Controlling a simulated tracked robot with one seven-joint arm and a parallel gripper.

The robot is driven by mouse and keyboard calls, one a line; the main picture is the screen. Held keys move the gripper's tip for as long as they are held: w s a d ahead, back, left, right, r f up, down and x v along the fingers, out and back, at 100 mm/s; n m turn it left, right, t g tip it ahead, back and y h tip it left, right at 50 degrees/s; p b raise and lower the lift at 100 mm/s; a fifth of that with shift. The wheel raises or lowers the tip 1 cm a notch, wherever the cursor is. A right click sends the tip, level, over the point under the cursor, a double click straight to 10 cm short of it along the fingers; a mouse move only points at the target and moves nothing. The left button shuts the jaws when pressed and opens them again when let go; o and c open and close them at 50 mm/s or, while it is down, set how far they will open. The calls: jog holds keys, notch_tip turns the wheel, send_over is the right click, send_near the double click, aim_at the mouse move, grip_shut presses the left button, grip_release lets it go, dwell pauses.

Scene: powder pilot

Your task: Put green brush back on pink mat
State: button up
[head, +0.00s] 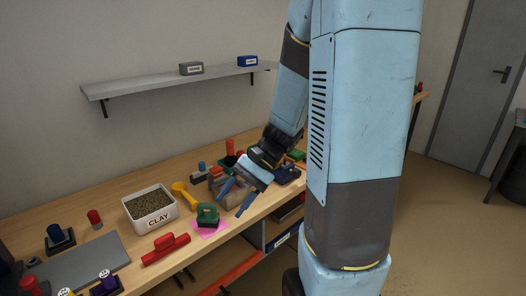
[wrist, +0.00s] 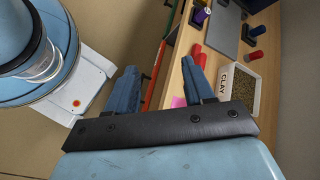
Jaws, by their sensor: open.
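The green brush (head: 207,213) has a dark green handle and stands on the pink mat (head: 210,231) near the bench's front edge, in the head view. Its base appears to rest on the mat, whose front part shows bare. My gripper (head: 229,206) is open, its two blue fingers pointing down and left, just right of the brush in the picture. Nothing shows between the fingers in the wrist view (wrist: 158,64). A small piece of the pink mat shows there (wrist: 178,102) beside one finger; the brush is not visible in that view.
The CLAY box (head: 150,208), yellow scoop (head: 184,194) and red brush (head: 166,248) lie left of the mat. A clear bin (head: 218,180) stands behind my gripper. A grey board (head: 85,262) and several stamps are at the left. A wall shelf (head: 180,84) hangs above.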

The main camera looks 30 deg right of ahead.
jog(key=s+d+r+n+t+h, duration=0.2)
jog(key=s+r+n+t+h, duration=0.1)
jog(key=r, duration=0.5)
jog(key=s+d+r+n+t+h, duration=0.2)
jog(key=s+r+n+t+h, duration=0.2)
jog(key=r+h, duration=0.2)
jog(key=shift+d+r+n+t+h, duration=0.15)
jog(key=shift+r+n+t+h, duration=0.2)
jog(key=shift+r, duration=0.5)
dwell(0.4)
